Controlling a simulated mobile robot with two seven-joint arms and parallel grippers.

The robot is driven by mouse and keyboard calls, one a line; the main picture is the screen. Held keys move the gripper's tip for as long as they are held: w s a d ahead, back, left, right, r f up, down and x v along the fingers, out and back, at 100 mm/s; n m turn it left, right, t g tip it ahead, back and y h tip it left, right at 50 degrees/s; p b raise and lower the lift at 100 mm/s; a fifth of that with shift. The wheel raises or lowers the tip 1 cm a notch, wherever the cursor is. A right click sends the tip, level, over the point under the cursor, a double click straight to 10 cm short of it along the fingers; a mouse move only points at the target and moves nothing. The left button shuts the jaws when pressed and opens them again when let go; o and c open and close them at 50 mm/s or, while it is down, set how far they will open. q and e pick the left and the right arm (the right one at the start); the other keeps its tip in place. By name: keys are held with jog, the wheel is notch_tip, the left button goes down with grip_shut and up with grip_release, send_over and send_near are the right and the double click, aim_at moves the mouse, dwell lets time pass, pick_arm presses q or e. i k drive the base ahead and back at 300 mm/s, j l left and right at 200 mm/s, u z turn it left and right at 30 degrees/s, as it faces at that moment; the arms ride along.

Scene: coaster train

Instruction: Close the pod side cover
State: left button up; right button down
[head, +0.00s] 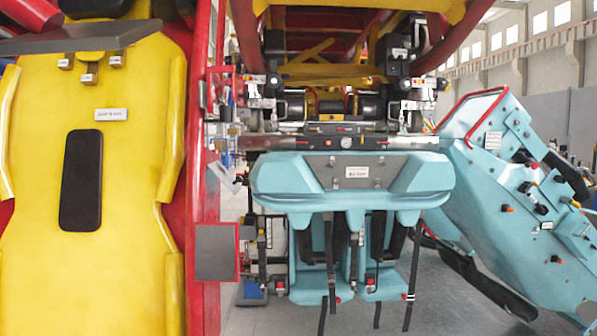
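The light blue pod (270,185) hangs in the middle of the head view, with a labelled plate on its front and dark straps hanging below. A large light blue panel (525,225), which looks like the side cover, stands at the right. It is tilted outward, away from the pod body, with a red-edged frame at its top and several small fittings on its face. Its lower edge is partly cut off by the picture. The lettering on the labels is too small to read. Neither of my grippers shows in this view.
A yellow panel (120,230) with a black pad (81,180) and red edges fills the left side. A grey plate (215,252) juts out beside it. Dark machinery (335,103) and red tubes sit above the pod. Grey floor (390,310) shows below.

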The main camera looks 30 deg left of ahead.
aim_at(233, 184)
jog(key=i+j+u, duration=0.1)
jog(key=i+u, duration=0.55)
jog(key=u, duration=0.15)
jog(key=i+u, duration=0.4)
jog(key=i+l+u, duration=0.2)
jog(key=u, duration=0.2)
